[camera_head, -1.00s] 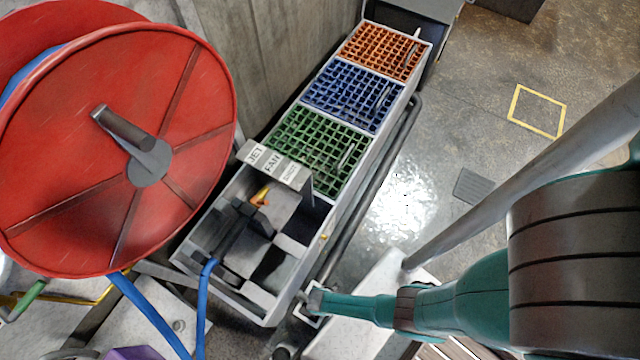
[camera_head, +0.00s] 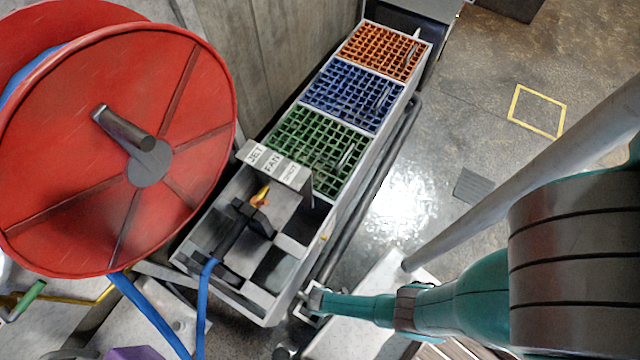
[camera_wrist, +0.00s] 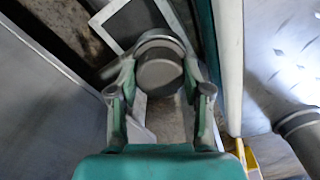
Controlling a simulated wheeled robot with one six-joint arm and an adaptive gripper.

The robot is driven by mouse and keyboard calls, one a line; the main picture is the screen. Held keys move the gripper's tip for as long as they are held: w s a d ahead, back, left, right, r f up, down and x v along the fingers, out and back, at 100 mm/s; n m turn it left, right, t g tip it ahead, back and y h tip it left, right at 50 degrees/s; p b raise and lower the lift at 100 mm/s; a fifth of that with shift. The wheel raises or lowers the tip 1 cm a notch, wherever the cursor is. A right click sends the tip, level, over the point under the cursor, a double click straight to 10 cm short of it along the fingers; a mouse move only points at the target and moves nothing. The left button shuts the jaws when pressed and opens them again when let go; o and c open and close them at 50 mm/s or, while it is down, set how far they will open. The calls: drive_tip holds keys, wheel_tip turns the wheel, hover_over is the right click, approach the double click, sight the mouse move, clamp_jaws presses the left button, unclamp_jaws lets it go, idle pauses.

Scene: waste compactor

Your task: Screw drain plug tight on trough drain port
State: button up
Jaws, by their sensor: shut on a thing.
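In the wrist view my gripper (camera_wrist: 158,88) has one finger on each side of a round grey cap, which I take to be the drain plug (camera_wrist: 160,72). The fingers are shut on it and its flat face points towards the camera. A wider grey ring shows just behind the cap. The drain port behind it is hidden, so I cannot tell how far the plug is seated. In the head view my gripper (camera_head: 314,300) is beside the lower right end of the grey trough (camera_head: 262,312). The plug is too small to make out there.
A large red hose reel (camera_head: 75,190) with a blue hose (camera_head: 203,300) stands left of the trough. Orange, blue and green grids (camera_head: 318,145) cover the trough's far part. A dark pipe (camera_head: 370,190) runs along its right side. Open floor (camera_head: 480,110) lies to the right.

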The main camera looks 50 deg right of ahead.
drive_tip(key=shift+m, duration=0.8)
drive_tip(key=m, duration=0.2)
drive_tip(key=shift+m, duration=1.6)
drive_tip(key=shift+m, duration=0.7)
drive_tip(key=m, duration=0.3)
drive_tip(key=shift+m, duration=0.4)
